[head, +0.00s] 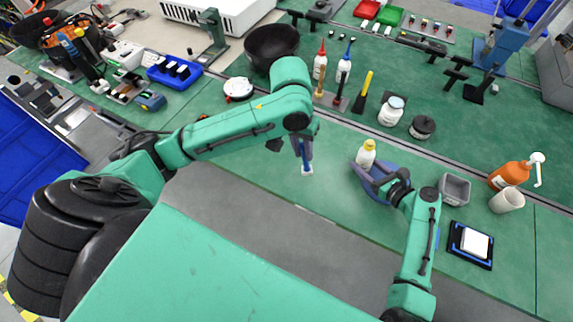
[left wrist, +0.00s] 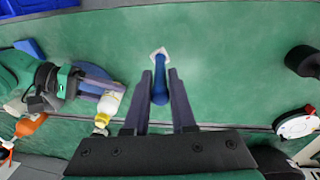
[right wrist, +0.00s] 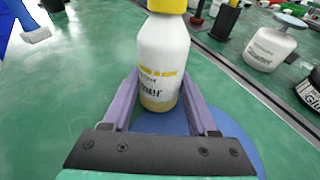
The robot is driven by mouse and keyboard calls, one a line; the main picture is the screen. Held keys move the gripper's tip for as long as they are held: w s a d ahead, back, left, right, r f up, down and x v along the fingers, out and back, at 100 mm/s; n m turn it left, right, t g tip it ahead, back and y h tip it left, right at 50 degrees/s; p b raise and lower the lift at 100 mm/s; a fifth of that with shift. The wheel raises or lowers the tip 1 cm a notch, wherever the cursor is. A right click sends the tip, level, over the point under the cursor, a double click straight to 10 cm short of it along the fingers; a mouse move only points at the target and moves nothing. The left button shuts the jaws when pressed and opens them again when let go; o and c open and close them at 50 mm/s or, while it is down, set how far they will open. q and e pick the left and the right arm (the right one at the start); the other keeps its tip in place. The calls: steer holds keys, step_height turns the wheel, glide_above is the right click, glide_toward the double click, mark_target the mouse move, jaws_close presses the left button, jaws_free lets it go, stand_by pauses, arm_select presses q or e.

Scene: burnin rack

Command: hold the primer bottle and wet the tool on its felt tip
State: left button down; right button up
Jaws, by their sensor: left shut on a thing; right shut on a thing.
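The primer bottle (head: 366,155) is white with a yellow top and looks upright. My right gripper (head: 371,172) is shut around its lower body. The right wrist view shows the bottle (right wrist: 161,62) between the two fingers; its top is cut off there. No felt tip can be made out. My left gripper (head: 303,145) is shut on a tool (head: 307,167) with a blue handle and a pale flat end, pointing down. The left wrist view shows the tool (left wrist: 160,85) between the fingers. The tool is left of the bottle and apart from it.
A blue round pad (right wrist: 232,140) lies under or behind the bottle. A grey bin (head: 455,188), a beige cup (head: 507,201), an orange pump bottle (head: 510,174) and a black tray (head: 470,245) stand to the right. A white jar (head: 391,112) stands behind. The green bench between the grippers is clear.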

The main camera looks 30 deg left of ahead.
arm_select(q)
steer(key=w+d+r+t+h, duration=0.1)
steer(key=w+d+r+h, duration=0.1)
steer(key=w+d+r, duration=0.4)
steer(key=w+d+r+t+h, duration=0.1)
steer(key=w+d+r+h, duration=0.2)
steer(key=r, duration=0.5)
arm_select(e)
steer(key=shift+f, duration=0.1)
arm_select(q)
steer(key=shift+y, duration=0.3)
steer(key=shift+w+f, duration=0.15)
steer(key=shift+f, duration=2.75)
steer(key=shift+f, duration=0.7)
steer(key=shift+r, duration=0.1)
step_height(320, 180, up, 7)
steer(key=shift+w, duration=0.1)
arm_select(e)
steer(key=o, duration=1)
steer(key=shift+o, duration=0.2)
